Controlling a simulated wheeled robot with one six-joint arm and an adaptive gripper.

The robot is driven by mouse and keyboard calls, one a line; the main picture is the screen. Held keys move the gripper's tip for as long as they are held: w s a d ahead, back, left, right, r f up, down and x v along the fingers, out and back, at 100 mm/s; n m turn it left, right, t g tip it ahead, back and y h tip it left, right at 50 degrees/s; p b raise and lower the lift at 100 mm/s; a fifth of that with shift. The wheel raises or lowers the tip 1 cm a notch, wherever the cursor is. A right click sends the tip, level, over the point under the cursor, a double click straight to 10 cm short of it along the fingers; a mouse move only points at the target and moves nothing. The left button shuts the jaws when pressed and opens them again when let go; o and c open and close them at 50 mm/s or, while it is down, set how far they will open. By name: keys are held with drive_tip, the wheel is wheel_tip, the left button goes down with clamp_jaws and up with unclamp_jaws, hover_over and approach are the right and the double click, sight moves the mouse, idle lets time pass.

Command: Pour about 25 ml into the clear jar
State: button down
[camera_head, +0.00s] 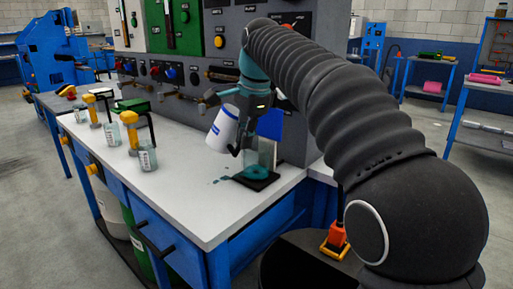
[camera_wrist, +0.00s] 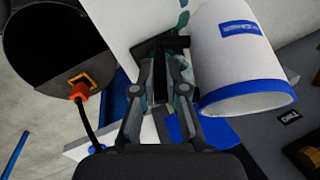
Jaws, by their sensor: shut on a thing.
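A white container (camera_head: 220,131) with a blue label hangs tilted above the bench, left of the clear jar. In the wrist view the white container (camera_wrist: 232,55) shows its blue rim toward my gripper. My gripper (camera_wrist: 160,85) is shut on it, apparently by a dark handle; the exact contact is hard to see. My gripper (camera_head: 243,140) partly hides the container in the head view. The clear jar (camera_head: 266,150) stands upright on a black square base (camera_head: 255,182), with teal liquid low in it. I cannot make out a stream.
Teal spots (camera_head: 224,180) lie on the white bench top (camera_head: 190,205), left of the base. Several small jars (camera_head: 148,158) and yellow-handled devices (camera_head: 131,130) stand along the left. A grey panel (camera_head: 205,75) rises behind. The front bench top is clear.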

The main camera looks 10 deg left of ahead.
sight(233, 153)
drive_tip(key=shift+s+a+f+h, duration=0.1)
drive_tip(key=shift+a+f+h, duration=0.35)
drive_tip(key=shift+h, duration=0.25)
drive_tip(key=f+h, duration=0.1)
drive_tip(key=f, duration=0.1)
drive_tip(key=a+f+t+h+b, duration=0.1)
drive_tip(key=f, duration=0.1)
drive_tip(key=shift+s+a+f, duration=0.1)
drive_tip(key=shift+s+f, duration=0.05)
drive_tip(key=shift+f, duration=0.2)
drive_tip(key=shift+a+r+h+p, duration=0.2)
drive_tip(key=shift+r+h+p, duration=0.1)
drive_tip(key=shift+p, duration=0.15)
drive_tip(key=shift+s+a+f+h, duration=0.15)
drive_tip(key=shift+a+h, duration=0.15)
drive_tip(key=shift+h, duration=0.4)
drive_tip(key=shift+d+t, duration=0.1)
drive_tip(key=shift+t, duration=0.2)
